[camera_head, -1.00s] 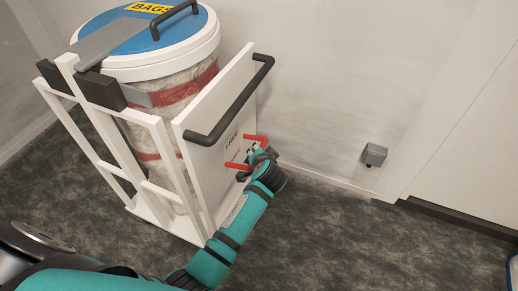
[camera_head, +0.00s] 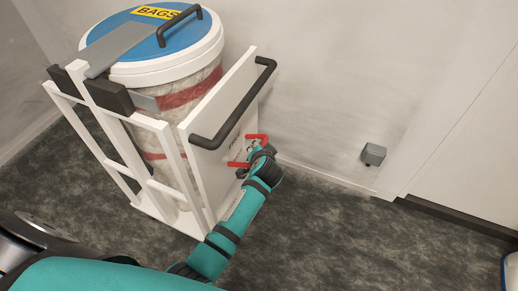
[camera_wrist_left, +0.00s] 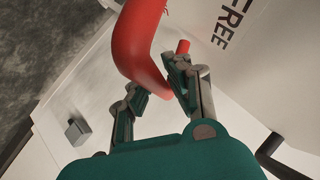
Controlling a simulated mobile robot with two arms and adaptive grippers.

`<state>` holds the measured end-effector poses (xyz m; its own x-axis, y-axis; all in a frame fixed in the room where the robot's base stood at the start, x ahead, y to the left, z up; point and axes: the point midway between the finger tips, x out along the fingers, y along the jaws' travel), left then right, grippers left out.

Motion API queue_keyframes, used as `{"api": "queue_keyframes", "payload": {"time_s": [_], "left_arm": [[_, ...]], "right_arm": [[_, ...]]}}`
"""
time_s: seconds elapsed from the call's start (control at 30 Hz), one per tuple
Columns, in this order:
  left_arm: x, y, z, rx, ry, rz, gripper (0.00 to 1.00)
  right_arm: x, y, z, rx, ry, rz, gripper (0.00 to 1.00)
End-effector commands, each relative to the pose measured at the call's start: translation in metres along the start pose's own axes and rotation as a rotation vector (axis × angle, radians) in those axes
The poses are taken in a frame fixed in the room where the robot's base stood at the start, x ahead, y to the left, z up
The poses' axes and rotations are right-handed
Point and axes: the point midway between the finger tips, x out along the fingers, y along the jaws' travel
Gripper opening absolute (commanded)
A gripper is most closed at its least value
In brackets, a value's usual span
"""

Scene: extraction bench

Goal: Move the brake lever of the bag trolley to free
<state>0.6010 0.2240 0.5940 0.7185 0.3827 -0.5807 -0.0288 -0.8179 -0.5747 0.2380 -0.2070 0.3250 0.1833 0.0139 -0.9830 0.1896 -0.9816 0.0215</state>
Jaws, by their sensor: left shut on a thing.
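The bag trolley is a white frame with a white side panel (camera_head: 217,150) and a black push handle (camera_head: 236,108). The red brake lever (camera_head: 239,164) is at the panel's lower right; its bent bar also fills the top of the left wrist view (camera_wrist_left: 143,45). My left gripper (camera_head: 257,153) is at the lever, and in the left wrist view its fingers (camera_wrist_left: 158,92) are shut on the red bar, one on each side. The printed word FREE (camera_wrist_left: 232,22) is on the panel beside the lever. My fingers hide part of the lever. My right gripper is not in view.
A drum with a blue lid (camera_head: 140,40) marked BAGS stands in the trolley. The wall (camera_head: 320,80) is close behind, with a small grey box (camera_head: 373,154) low on it. The dark floor (camera_head: 330,235) to the right is clear.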

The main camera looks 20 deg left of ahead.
Motion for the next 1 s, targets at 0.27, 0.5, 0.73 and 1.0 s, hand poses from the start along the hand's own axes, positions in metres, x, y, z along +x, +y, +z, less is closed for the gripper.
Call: {"api": "queue_keyframes", "payload": {"time_s": [0.27,0.5,0.73,1.0], "left_arm": [[-0.002,0.000,-0.007,0.000,0.016,0.000,0.23],[-0.001,0.000,-0.003,0.000,0.007,0.000,0.40],[-0.006,0.001,-0.002,0.000,0.004,0.001,0.40],[-0.049,0.001,-0.002,-0.002,0.007,0.002,0.40]], "right_arm": [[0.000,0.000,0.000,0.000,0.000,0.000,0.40],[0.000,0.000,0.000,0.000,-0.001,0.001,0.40],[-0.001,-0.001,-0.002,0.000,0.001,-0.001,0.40],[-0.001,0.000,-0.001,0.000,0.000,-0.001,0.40]]}}
